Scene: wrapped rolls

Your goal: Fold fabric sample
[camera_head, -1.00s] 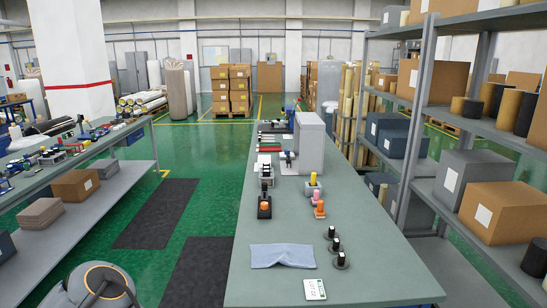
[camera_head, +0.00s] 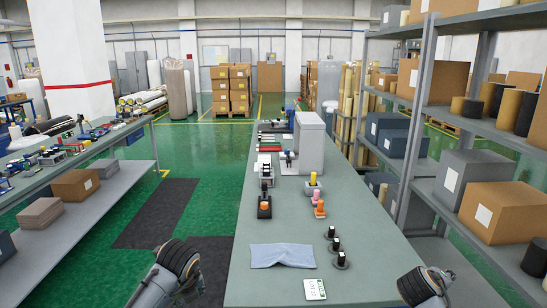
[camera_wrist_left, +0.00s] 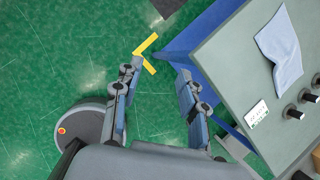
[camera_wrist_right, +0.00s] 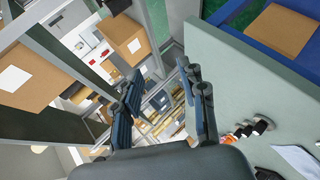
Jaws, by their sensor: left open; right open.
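The fabric sample (camera_head: 282,255) is a light blue-grey rectangle lying flat near the front of the grey-green table, its edges slightly uneven. It also shows in the left wrist view (camera_wrist_left: 281,45) and partly at the lower right of the right wrist view (camera_wrist_right: 297,158). My left gripper (camera_wrist_left: 158,88) is open and empty, over the green floor beside the table's edge. My right gripper (camera_wrist_right: 160,88) is open and empty, off the table's right side. In the head view both arms show at the bottom; their fingertips are not clear there.
A white label card (camera_head: 315,289) lies just right of the fabric's front corner. Black-knobbed weights (camera_head: 336,246) stand in a row to its right. Stands and a grey box (camera_head: 310,143) are farther back. Shelves with boxes (camera_head: 505,215) line the right side.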

